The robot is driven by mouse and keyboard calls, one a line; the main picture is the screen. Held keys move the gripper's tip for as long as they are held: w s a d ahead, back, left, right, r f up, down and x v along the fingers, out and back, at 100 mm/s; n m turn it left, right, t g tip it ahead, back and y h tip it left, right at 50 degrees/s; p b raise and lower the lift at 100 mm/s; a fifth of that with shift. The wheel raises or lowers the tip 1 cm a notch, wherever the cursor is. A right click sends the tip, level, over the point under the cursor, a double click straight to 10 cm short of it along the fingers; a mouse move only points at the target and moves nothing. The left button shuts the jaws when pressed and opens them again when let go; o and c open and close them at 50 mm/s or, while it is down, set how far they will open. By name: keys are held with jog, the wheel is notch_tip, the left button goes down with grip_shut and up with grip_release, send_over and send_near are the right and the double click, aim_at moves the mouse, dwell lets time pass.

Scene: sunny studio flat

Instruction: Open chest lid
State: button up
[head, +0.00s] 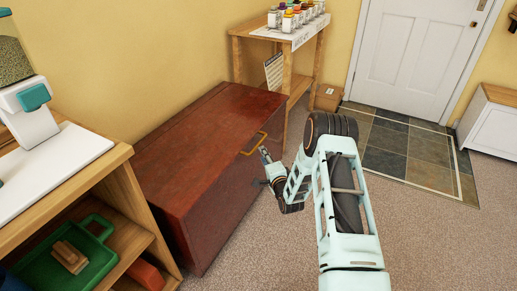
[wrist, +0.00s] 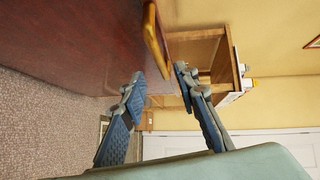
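The reddish-brown wooden chest (head: 190,145) stands against the yellow wall, and its lid looks shut. A yellow handle (head: 254,144) sticks out at the upper edge of its front side. My gripper (head: 264,168) is in front of the chest, close to the handle. In the wrist view the chest's dark red surface (wrist: 75,35) fills the upper left. The handle (wrist: 155,38) lies just beyond my open fingertips (wrist: 160,75), roughly in line with the gap between them. Nothing is between the fingers, and I see no contact with the handle.
A wooden shelf unit (head: 112,162) with a green tray (head: 90,262) stands at the left. A wooden stand (head: 288,47) with several small bottles is behind the chest. A cardboard box (head: 328,97) sits by the white door (head: 415,50). Carpet in front of the chest is clear.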

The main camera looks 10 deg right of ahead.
aim_at(258, 144)
jog(key=w+b, duration=0.1)
jog(key=w, duration=0.2)
jog(key=w+a+f+b, duration=0.1)
jog(key=w, duration=0.4)
jog(key=shift+w+a+f+b, duration=0.15)
jog(key=shift+w+b, duration=0.15)
jog(key=shift+b, duration=0.1)
jog(key=shift+c, duration=0.6)
grip_shut()
